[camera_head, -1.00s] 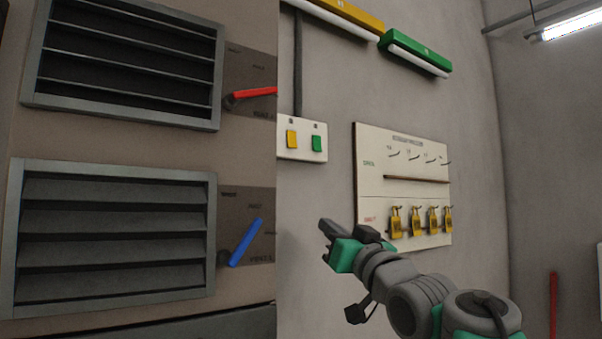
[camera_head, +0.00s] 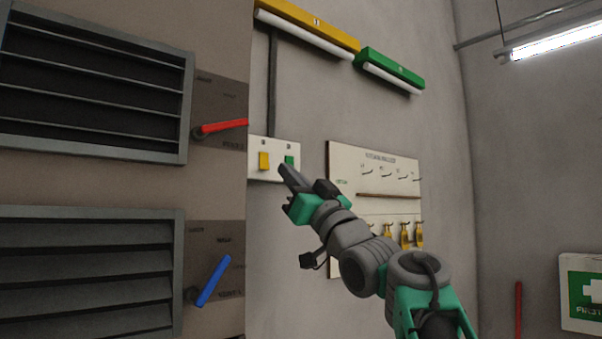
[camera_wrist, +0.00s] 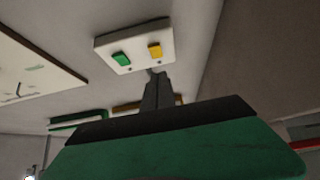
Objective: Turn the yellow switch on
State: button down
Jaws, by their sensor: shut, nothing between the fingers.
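The yellow switch (camera_head: 264,160) is a rocker on a white wall plate (camera_head: 254,178), left of a green switch (camera_head: 289,161). In the head view my gripper (camera_head: 283,168) is shut and empty, with its tips over the lower part of the green switch. In the wrist view the plate appears upside down, with the yellow switch (camera_wrist: 154,51) right of the green switch (camera_wrist: 121,59). The gripper fingertips (camera_wrist: 156,74) show just below the plate there, nearer the yellow switch. I cannot tell whether they touch the plate.
A cabinet with louvred vents (camera_head: 95,85), a red lever (camera_head: 222,126) and a blue lever (camera_head: 213,281) stands left of the plate. A padlock board (camera_head: 345,160) hangs to the right. Yellow (camera_head: 305,23) and green (camera_head: 388,67) lamp fixtures are above.

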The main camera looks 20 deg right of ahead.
aim_at(264, 163)
jog(key=w, duration=0.1)
jog(key=w+a+r+p, duration=0.1)
jog(key=w, duration=0.1)
jog(key=w+a+p, duration=0.1)
jog(key=w, duration=0.1)
jog(key=shift+r, duration=0.15)
jog(key=shift+w+a, duration=0.1)
jog(key=shift+w, duration=0.15)
jog(key=shift+f, duration=0.2)
